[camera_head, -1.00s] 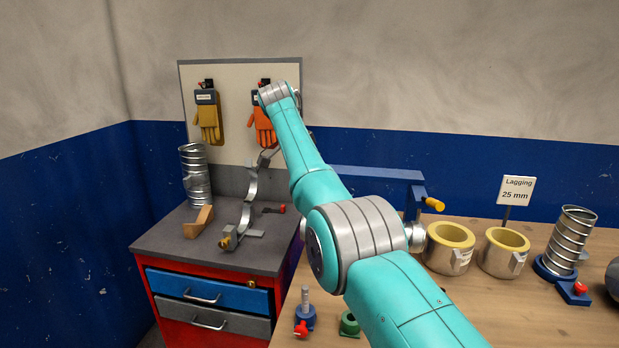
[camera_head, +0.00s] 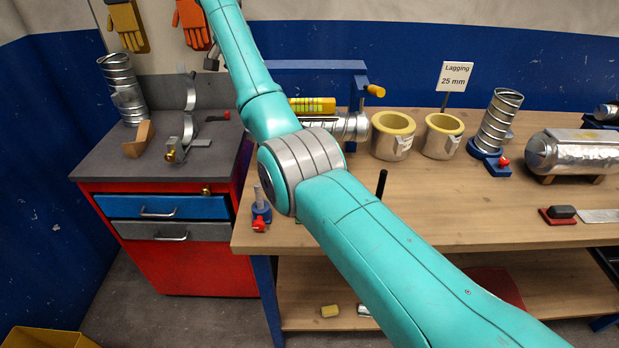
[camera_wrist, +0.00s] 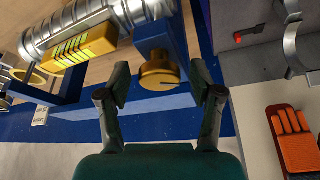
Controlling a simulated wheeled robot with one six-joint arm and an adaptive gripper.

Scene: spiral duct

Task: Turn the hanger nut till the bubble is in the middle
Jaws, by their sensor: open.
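The yellow spirit level (camera_wrist: 85,45) lies along the silver spiral duct (camera_wrist: 95,20). Its green-yellow vial shows dark lines, but I cannot make out the bubble. In the head view the level (camera_head: 313,105) and duct (camera_head: 345,126) are partly behind my arm, and my gripper is not clearly visible.
Two yellow-lined lagging cups (camera_head: 392,135) (camera_head: 443,136) stand right of the duct by the Lagging sign (camera_head: 454,77). An orange knob (camera_head: 375,91) is on the blue frame. A red cabinet (camera_head: 205,260) stands left.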

